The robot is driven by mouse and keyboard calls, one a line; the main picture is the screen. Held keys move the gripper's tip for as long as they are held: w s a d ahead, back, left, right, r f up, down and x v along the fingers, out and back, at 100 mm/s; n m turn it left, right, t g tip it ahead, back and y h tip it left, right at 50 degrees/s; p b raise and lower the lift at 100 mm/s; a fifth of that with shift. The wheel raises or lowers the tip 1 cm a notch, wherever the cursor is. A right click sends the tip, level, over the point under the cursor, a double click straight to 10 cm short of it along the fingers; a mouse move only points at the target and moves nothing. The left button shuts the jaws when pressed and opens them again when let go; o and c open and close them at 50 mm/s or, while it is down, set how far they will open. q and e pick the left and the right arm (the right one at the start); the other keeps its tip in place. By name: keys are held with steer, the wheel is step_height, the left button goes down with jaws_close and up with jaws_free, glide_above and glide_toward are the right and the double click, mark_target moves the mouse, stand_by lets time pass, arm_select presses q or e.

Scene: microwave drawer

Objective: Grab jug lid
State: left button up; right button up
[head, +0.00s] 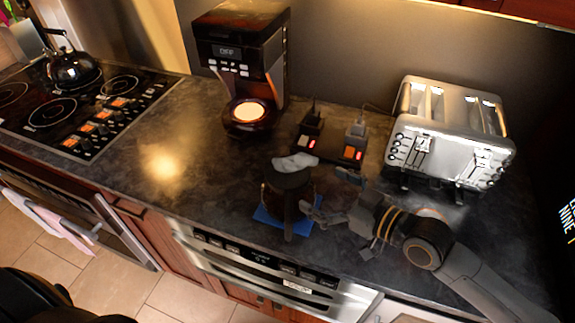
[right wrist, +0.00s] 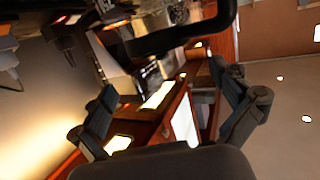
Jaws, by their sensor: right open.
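A dark jug (head: 275,203) stands upright on a blue mat (head: 262,216) near the counter's front edge. Its dark top (head: 289,180) has a pale grey piece (head: 296,162) at its back edge; I cannot tell which of these is the lid. The jug's handle faces the front. My right gripper (head: 325,193) is open just right of the jug, with its fingers toward it. In the right wrist view the open fingers (right wrist: 175,108) have nothing between them, and a black curved part, seemingly the jug's handle (right wrist: 185,40), shows beyond them. My left gripper is not in view.
A coffee maker (head: 243,55) stands behind, with a small dark unit with red lights (head: 330,146) near it. A silver toaster (head: 450,130) stands at the right. A stove (head: 75,105) with a kettle (head: 72,68) is at the left. The counter left of the jug is clear.

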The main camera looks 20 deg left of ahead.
mark_target(291, 172)
steer(key=p+x, duration=0.1)
steer(key=x, duration=0.6)
steer(key=shift+r+p, duration=0.1)
steer(key=shift+p, duration=0.3)
steer(key=shift+w+a+f, duration=0.2)
steer(key=shift+a, duration=0.25)
steer(key=shift+d, duration=0.1)
steer(key=c, duration=0.6)
